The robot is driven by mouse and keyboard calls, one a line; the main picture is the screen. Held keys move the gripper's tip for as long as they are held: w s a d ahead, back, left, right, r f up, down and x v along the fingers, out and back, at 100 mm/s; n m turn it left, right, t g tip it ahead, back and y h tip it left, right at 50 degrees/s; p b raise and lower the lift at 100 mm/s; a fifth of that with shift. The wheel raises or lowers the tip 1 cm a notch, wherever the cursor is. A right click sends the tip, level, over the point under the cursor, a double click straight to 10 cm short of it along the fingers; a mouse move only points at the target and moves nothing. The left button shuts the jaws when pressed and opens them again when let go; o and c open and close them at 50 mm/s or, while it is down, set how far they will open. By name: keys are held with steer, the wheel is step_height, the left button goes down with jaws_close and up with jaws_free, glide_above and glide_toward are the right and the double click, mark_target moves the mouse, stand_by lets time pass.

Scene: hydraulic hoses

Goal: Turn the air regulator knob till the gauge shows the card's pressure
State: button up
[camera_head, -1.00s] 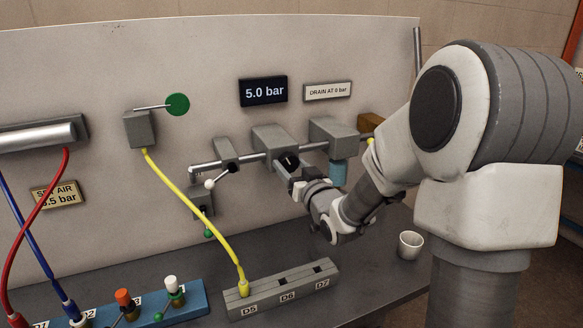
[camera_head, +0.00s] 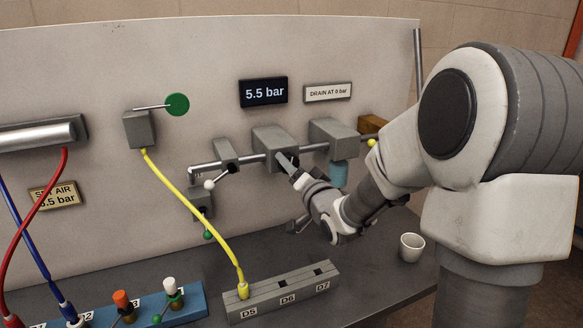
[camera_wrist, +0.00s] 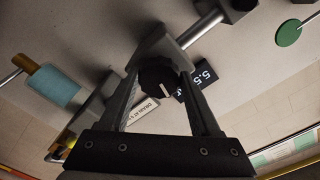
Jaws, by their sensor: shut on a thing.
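The regulator knob is a black round knob (camera_wrist: 158,76) with a pale pointer line, on the front of a grey block (camera_head: 270,138). My gripper (camera_head: 291,168) reaches it from the lower right. In the wrist view my gripper (camera_wrist: 162,80) has a finger on each side of the knob and is shut on it. The gauge display (camera_head: 264,91) reads 5.5 bar. The card (camera_head: 56,193) at the left reads "SET AIR" and a value ending in ".5 bar"; the red hose covers its first digit.
A white-tipped lever (camera_head: 210,184) and a yellow hose (camera_head: 190,200) hang to the left. A white cup (camera_head: 412,246) stands on the bench below my arm.

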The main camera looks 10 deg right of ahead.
steer(key=shift+r+m, duration=0.1)
steer(key=shift+m, duration=0.3)
steer(key=o, duration=1.4)
steer(key=shift+s, duration=0.1)
